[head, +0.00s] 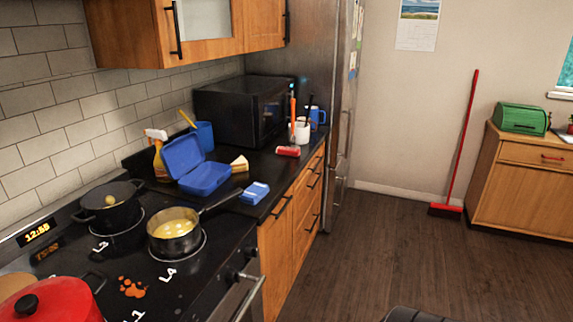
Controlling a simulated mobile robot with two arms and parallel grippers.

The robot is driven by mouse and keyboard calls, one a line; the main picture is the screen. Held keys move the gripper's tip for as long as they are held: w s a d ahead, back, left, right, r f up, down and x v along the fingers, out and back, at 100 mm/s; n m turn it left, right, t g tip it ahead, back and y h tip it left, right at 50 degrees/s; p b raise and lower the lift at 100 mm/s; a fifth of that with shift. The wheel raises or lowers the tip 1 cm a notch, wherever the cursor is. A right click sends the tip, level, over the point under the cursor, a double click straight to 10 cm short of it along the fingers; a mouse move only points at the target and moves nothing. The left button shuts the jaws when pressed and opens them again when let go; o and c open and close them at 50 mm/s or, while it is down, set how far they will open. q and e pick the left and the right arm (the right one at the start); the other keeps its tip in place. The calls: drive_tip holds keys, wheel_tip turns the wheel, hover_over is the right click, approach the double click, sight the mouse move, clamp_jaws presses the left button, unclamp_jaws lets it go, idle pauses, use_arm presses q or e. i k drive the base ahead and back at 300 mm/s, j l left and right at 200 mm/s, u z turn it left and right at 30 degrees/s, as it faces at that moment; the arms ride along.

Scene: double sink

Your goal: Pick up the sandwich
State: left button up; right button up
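A small wedge-shaped sandwich (240,164), pale with a brown edge, stands on the black counter (222,207). It is just right of an open blue lunchbox (204,179), close to its side; I cannot tell if they touch. The lunchbox lid is raised at the back left.
A blue block-like item (254,193) lies in front of the sandwich. Open floor lies right.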

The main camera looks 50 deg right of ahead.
sight(241, 165)
drive_tip(key=z, duration=1.4)
drive_tip(key=u, duration=0.35)
drive_tip(key=i+l+u, duration=0.2)
drive_tip(key=u, duration=0.15)
drive_tip(key=i+l+u, duration=0.1)
drive_tip(key=l+u, duration=0.25)
drive_tip(key=i+l+u, duration=0.1)
drive_tip(key=l+u, duration=0.25)
drive_tip(key=l, duration=0.1)
